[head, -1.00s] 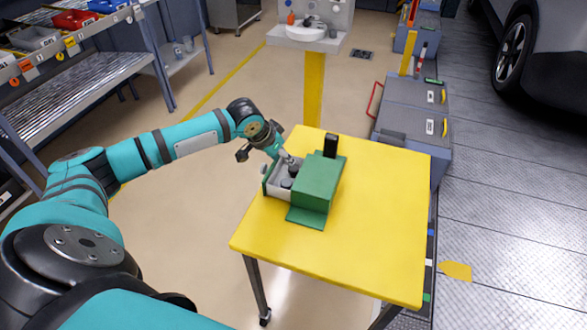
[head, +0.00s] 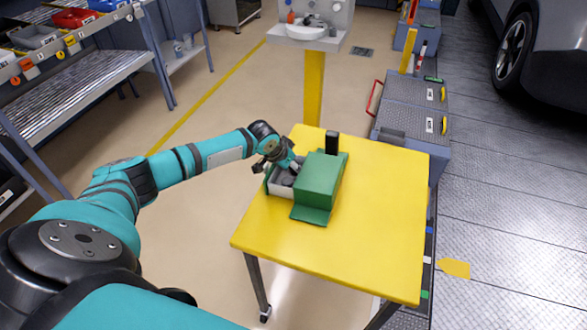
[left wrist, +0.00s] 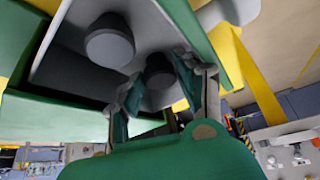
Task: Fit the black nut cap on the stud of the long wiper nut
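A green housing (head: 320,178) sits on the yellow table, with a light grey tray-like part (head: 281,189) at its left. In the left wrist view the grey part (left wrist: 175,28) carries a wide grey round cap (left wrist: 110,42) and a smaller, darker round cap (left wrist: 159,71). My left gripper (head: 294,168) is low over the grey part. In the left wrist view its two fingers (left wrist: 157,75) are apart, one on each side of the darker cap; whether they touch it is unclear. No bare stud is visible. My right gripper is out of view.
A black upright block (head: 332,143) stands at the housing's back edge. The yellow table (head: 375,220) is clear to the right and in front. A grey cabinet (head: 408,120) stands behind its right side. A shelf rack (head: 80,85) is at the far left.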

